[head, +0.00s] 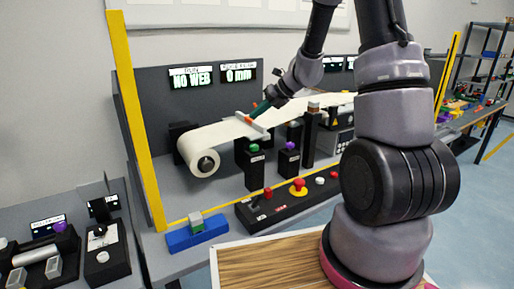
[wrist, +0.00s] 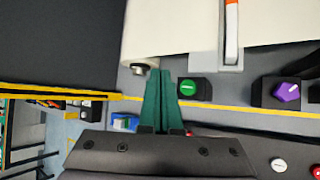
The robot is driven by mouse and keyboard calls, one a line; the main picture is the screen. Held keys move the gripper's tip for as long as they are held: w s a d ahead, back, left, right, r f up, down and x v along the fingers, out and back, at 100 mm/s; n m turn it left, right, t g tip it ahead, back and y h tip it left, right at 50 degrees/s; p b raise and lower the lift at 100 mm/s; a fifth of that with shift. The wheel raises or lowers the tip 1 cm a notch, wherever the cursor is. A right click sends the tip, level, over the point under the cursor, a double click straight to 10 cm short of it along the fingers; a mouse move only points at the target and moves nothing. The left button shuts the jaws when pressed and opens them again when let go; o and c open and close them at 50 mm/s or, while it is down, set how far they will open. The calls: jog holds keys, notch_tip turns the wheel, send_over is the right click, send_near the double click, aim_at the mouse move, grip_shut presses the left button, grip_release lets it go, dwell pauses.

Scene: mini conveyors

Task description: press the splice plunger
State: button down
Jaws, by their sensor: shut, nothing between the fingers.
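My gripper (head: 260,109) has dark green fingers, and in the wrist view (wrist: 164,76) they are together and empty. In the head view it appears over the white web, close to a pale bar with orange marks (head: 250,122); I cannot tell if it touches. The bar also shows in the wrist view (wrist: 231,35), right of the fingers. A green-topped post (head: 254,149) and a purple-topped post (head: 291,146) stand in front of the web. The green top (wrist: 187,88) lies just right of my fingertips. No label readable here names the splice plunger.
The white roll (head: 199,148) sits left, its web running right. Displays read NO WEB (head: 192,78) and 0 m (head: 239,74). A black panel with red and white buttons (head: 270,213) lies in front. A yellow post (head: 136,120) stands left. My arm hides the right side.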

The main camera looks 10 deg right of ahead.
jog(key=shift+f, duration=0.1)
send_near(252, 145)
jog(key=shift+w+a+f, duration=0.45)
jog(key=shift+a, duration=0.25)
jog(key=shift+w+a+f, duration=0.45)
jog(key=shift+a, duration=0.3)
jog(key=shift+w+a+f, duration=0.45)
jog(key=shift+a+f, duration=0.05)
jog(key=shift+a, duration=0.2)
jog(key=shift+f, duration=0.1)
dwell(0.5)
jog(key=shift+f, duration=0.3)
jog(key=shift+f, duration=0.8)
dwell(0.9)
jog(key=shift+r, duration=1.2)
jog(key=shift+r, duration=2.55)
